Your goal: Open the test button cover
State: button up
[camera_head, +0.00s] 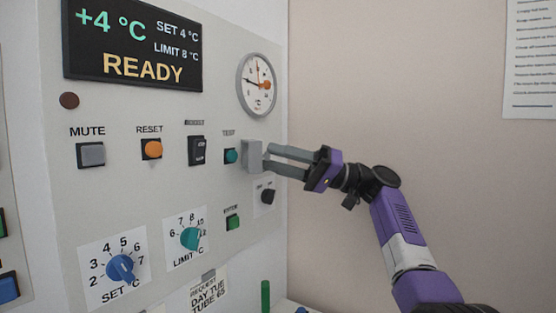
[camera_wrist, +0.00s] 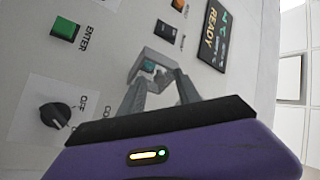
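The test button (camera_head: 231,156) is a small teal button under the TEST label on the panel. A light grey cover (camera_head: 252,155) stands out from the panel just right of it. In the wrist view the cover (camera_wrist: 160,58) looks like a grey frame, with the teal button (camera_wrist: 148,66) partly visible inside or behind it. My gripper (camera_head: 267,157) reaches in from the right with its two grey fingers apart. The fingertips are at the cover's right side; I cannot tell whether they touch it. In the wrist view the gripper (camera_wrist: 160,80) has its fingers at either side of the cover.
A black knob (camera_head: 268,196) sits just below my fingers and a green button (camera_head: 233,222) below left. A black rocker switch (camera_head: 196,150) and an orange reset button (camera_head: 151,149) lie to the left. The gauge (camera_head: 257,85) is above.

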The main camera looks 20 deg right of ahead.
notch_tip(320, 180, up, 20)
jog(key=p, duration=0.3)
dwell(0.3)
jog(key=s+d+f+n+t+h+b, duration=0.3)
jog(key=d+f+n+t+h, duration=0.3)
jog(key=f+n, duration=0.6)
jog(key=s+a+f+n+h, duration=0.2)
jog(key=s+f+n+h, duration=0.15)
jog(key=f+n, duration=0.3)
jog(key=r+p+x, duration=0.1)
jog(key=x, duration=0.6)
jog(key=shift+f+n+g, duration=0.2)
jog(key=shift+n+g, duration=0.1)
jog(key=shift+n, duration=0.05)
